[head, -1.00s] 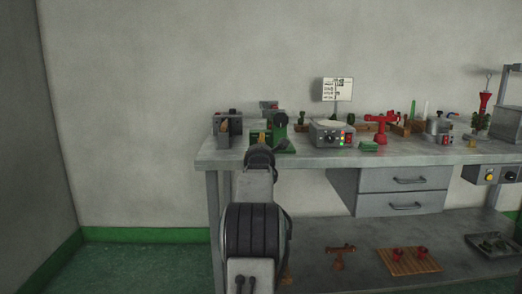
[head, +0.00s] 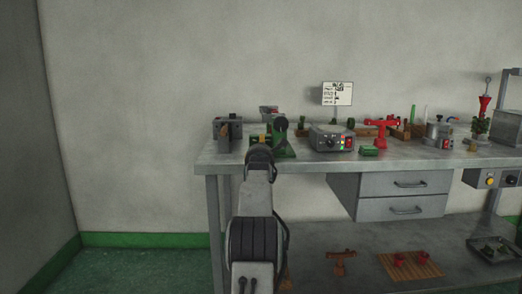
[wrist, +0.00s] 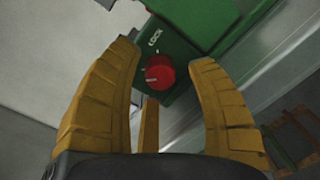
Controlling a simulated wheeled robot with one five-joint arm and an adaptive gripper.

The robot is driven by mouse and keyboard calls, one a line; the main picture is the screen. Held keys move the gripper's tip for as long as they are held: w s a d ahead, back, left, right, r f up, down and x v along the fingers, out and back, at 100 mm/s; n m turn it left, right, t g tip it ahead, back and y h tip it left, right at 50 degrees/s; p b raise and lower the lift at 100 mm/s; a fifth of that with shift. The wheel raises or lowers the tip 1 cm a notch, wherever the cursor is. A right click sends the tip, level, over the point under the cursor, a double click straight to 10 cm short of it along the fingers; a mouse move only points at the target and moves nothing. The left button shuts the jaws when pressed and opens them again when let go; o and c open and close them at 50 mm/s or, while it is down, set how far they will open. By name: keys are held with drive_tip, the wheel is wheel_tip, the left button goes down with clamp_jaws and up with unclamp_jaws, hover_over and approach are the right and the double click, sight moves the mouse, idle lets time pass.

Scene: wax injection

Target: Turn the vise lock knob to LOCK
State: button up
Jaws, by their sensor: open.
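The red lock knob (wrist: 159,73) is on the end of a green vise body (wrist: 185,35) in the wrist view. The word LOCK is printed in white on the green face above it. A small pale mark shows at the knob's left side; its exact setting is hard to read. My gripper (wrist: 164,57) is open, with one yellow finger left of the knob and one to its right. Neither finger visibly touches it. In the head view the green vise (head: 281,137) stands on the bench, partly behind my arm, and its knob is hidden.
A grey device (head: 222,130) stands left of the vise on the grey bench (head: 400,157). A control box (head: 332,138) with lit buttons and a red clamp stand (head: 380,132) are to the right. Drawers (head: 403,192) hang below the benchtop.

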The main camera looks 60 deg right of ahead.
clamp_jaws()
idle(0.5)
drive_tip(key=shift+r, duration=0.1)
